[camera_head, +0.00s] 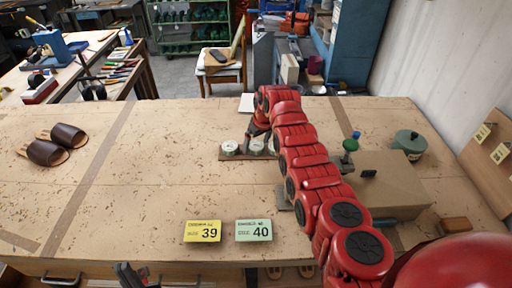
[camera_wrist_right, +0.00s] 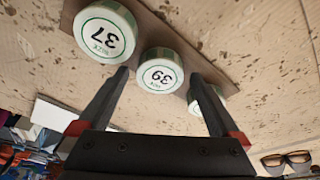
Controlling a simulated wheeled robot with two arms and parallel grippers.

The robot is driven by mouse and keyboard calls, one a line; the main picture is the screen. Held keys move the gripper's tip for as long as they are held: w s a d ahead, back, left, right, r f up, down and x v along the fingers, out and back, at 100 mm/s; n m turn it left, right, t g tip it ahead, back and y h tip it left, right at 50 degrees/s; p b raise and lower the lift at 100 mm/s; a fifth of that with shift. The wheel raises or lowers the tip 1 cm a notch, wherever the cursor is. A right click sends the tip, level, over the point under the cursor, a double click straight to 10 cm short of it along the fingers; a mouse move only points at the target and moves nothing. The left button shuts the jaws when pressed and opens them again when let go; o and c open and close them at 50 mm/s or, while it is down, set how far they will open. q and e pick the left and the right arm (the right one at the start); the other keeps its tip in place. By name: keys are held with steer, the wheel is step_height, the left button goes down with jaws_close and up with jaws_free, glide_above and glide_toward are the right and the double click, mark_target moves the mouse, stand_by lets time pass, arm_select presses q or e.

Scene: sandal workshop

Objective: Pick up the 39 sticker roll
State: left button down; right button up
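The 39 sticker roll (camera_wrist_right: 160,74) is white with a green rim. It is the middle roll on a brown strip (camera_wrist_right: 228,82), with the 37 roll (camera_wrist_right: 104,30) on one side and a third roll (camera_wrist_right: 201,104), partly behind a finger, on the other. In the head view the middle roll (camera_head: 256,147) sits on the strip partly under my right gripper. My right gripper (camera_wrist_right: 159,76) is open and empty, its fingers spread to either side of the 39 roll; I cannot tell if they touch it. My left gripper (camera_head: 132,274) shows only partly at the bottom edge.
My right arm crosses the workbench (camera_head: 150,190). A yellow 39 card (camera_head: 203,231) and a green 40 card (camera_head: 254,230) lie near the front. Brown sandals (camera_head: 58,144) lie at left. A tan box (camera_head: 385,185) and green round container (camera_head: 409,144) stand at right.

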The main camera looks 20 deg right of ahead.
steer(key=c, duration=1.3)
